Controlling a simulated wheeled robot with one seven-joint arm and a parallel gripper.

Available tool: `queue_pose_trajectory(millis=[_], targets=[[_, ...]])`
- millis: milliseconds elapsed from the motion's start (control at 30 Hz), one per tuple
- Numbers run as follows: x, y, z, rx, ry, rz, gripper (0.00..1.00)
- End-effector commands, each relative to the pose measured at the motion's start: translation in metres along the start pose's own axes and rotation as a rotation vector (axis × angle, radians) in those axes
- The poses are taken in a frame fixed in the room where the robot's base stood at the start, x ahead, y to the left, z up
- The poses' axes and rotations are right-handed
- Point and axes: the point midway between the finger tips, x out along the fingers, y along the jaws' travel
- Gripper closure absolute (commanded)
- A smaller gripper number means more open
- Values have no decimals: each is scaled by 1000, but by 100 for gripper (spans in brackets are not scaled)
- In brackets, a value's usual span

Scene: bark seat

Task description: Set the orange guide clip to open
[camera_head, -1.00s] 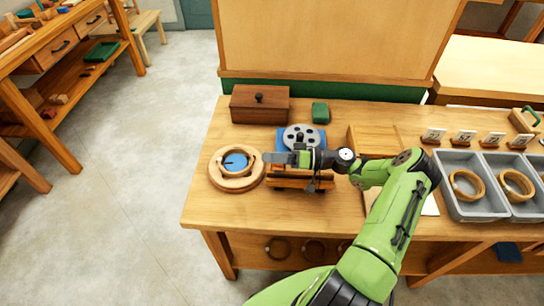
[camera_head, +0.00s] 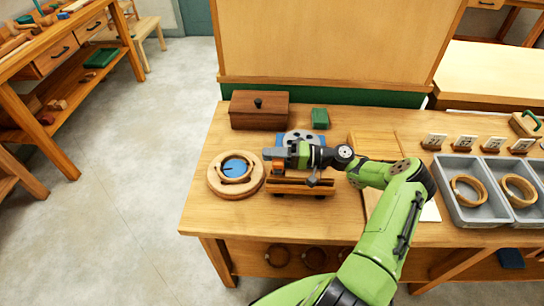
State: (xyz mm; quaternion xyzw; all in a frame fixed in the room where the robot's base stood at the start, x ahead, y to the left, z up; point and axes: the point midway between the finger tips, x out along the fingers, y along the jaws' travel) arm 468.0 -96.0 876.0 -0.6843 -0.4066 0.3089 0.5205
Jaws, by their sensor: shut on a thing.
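The small orange guide clip (camera_head: 278,168) shows just under my gripper's fingers, at the left end of a wooden cradle (camera_head: 300,188) on the workbench. My gripper (camera_head: 270,154) reaches in from the right, pointing left, and is shut on the orange clip. The fingers and wrist cover much of the clip, so its setting cannot be told. Behind the gripper, a grey disc with holes (camera_head: 301,136) sits on a blue base and is partly hidden.
A round wooden ring piece with a blue centre (camera_head: 216,184) lies left of the gripper. A dark wooden box (camera_head: 259,118) and a green block (camera_head: 320,119) stand behind. Grey trays holding wooden rings (camera_head: 455,208) are at right. The bench's front left is clear.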

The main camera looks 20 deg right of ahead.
Motion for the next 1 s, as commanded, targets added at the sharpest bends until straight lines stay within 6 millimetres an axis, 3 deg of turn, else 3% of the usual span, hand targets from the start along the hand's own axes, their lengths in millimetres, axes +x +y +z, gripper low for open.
queue_pose_trajectory(millis=[500, 533, 667, 1000], targets=[[0, 1, -2, 25, 2, 2, 100], [0, 1, -2, 25, 2, 2, 80], [0, 1, -2, 24, 1, 2, 62], [-7, 1, -2, 24, 2, 1, 62]])
